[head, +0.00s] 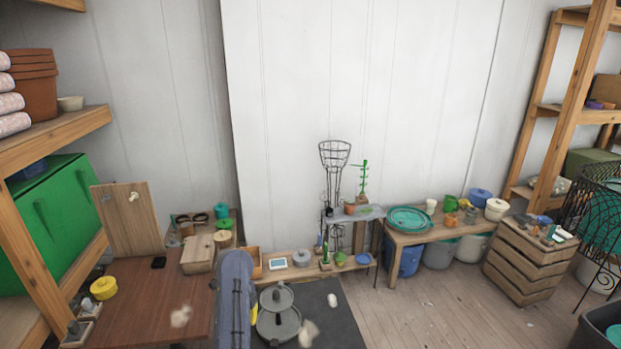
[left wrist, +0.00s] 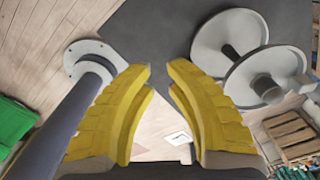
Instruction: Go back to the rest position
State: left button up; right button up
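My left gripper (left wrist: 160,68) shows in the left wrist view with its two yellow fingers apart. There is a gap between the tips and nothing is held; floor shows between them. In the head view a blue-grey arm link stands at the bottom middle, with a small yellow piece beside it that may be part of a finger. My right gripper is not in view. A blue bucket (head: 409,261) and grey buckets (head: 440,254) stand under that bench.
A brown table (head: 135,297) with a yellow pot (head: 103,288) is at the left, beside wooden shelves (head: 60,130). A slatted crate (head: 530,262) stands at the right. A plant stand (head: 350,213) is at the wall. Floor (head: 430,315) right of centre is clear.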

pick_arm(q)
jog(key=s+a+f+n+t+y, duration=0.15)
jog(key=s+a+f+n, duration=0.3)
jog(key=s, duration=0.45)
jog(key=s+a+f+n+t+y, duration=0.1)
jog(key=s+a+f+n+y, duration=0.35)
jog(key=s, duration=0.55)
jog(key=s+a+r+n+t+h, duration=0.1)
jog(key=s+r+n+t, duration=0.15)
jog(key=s+r, duration=0.4)
jog(key=s+r+n+t, duration=0.2)
jog(key=s+r+n, duration=0.1)
jog(key=s, duration=0.7)
jog(key=s+d+f+g+h, duration=0.1)
jog(key=d+f+h, duration=0.15)
jog(key=f, duration=1.25)
jog(key=s+d+f+g+h, duration=0.1)
jog(key=d+f+g, duration=0.15)
jog(key=f, duration=1.25)
jog(key=s+f+n+g+h, duration=0.1)
jog(key=s+f+n+g, duration=0.1)
jog(key=s+f, duration=2)
jog(key=shift+s+d+n, duration=0.3)
jog(key=shift+d+n, duration=0.05)
jog(key=shift+n, duration=0.2)
